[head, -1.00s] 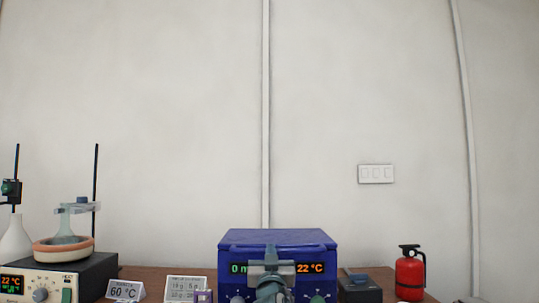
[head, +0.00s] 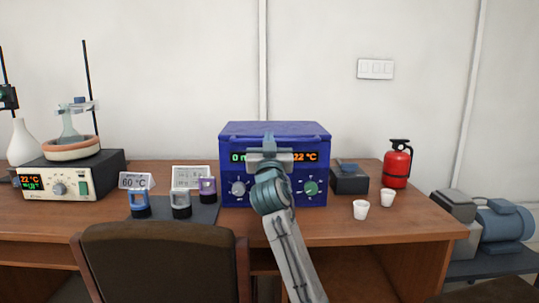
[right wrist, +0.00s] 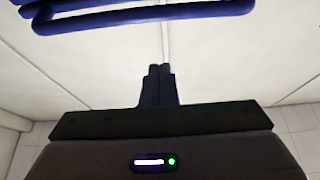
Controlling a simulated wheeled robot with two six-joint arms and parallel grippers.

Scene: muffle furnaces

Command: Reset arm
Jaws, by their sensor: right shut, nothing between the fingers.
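My right gripper (head: 269,142) is in front of the blue muffle furnace (head: 228,170) in the head view, covering the middle of its display panel. Its arm reaches up from the bottom of the picture. In the right wrist view the fingers of my right gripper (right wrist: 158,70) are together with nothing between them. A blue looped part (right wrist: 150,14) shows above them there, apart from the fingertips. My left arm and gripper do not show.
A heating unit (head: 60,184) with a flask stands on the left. Several small jars sit on a dark mat (head: 205,212). White cups (head: 361,210), a black box (head: 349,180) and a fire extinguisher (head: 396,165) stand right of the furnace. A chair (head: 165,260) is in front.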

